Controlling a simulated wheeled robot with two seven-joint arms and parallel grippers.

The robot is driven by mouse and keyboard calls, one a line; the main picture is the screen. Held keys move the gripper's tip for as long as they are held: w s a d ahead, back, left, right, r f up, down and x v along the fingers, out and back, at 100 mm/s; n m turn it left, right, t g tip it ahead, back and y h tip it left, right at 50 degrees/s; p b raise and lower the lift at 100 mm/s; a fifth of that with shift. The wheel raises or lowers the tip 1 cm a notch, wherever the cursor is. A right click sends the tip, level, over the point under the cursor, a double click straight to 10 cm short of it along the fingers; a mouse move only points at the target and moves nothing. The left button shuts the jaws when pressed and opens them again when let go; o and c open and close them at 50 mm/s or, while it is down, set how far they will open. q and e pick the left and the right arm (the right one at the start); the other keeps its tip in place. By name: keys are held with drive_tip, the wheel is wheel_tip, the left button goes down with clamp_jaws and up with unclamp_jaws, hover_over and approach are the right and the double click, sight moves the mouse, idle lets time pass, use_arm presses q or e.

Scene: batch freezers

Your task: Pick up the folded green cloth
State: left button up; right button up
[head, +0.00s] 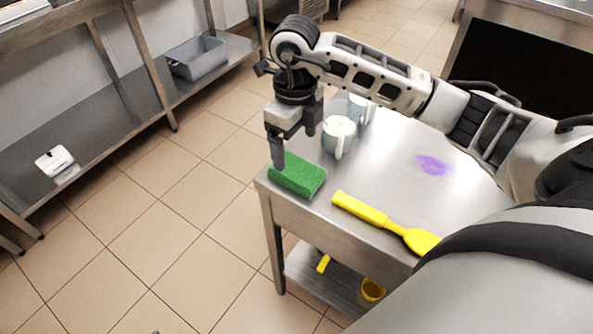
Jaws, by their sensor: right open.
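The folded green cloth (299,176) lies as a flat rectangular block on the near left corner of the steel table (385,181). My right gripper (281,160) points down at the cloth's far left edge. Its jaws are open. One finger shows clearly at the cloth's left end, and the other is partly hidden behind it. I cannot tell whether the fingertips touch the cloth. My left gripper is not in view.
A pale mug (338,136) stands just behind the cloth, with another mug (359,109) beyond it. A yellow spatula (385,222) lies right of the cloth. A purple stain (434,165) marks the tabletop. A steel shelf (98,131) stands at left across open floor.

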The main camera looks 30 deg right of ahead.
sight(294, 167)
drive_tip(key=f, duration=0.3)
drive_tip(key=f+p, duration=0.1)
drive_tip(key=f, duration=0.3)
drive_tip(key=shift+w+a+f, duration=0.1)
drive_tip(key=shift+w+f, duration=0.1)
drive_tip(key=shift+f, duration=0.05)
drive_tip(key=shift+c, duration=0.4)
drive_tip(key=c, duration=1)
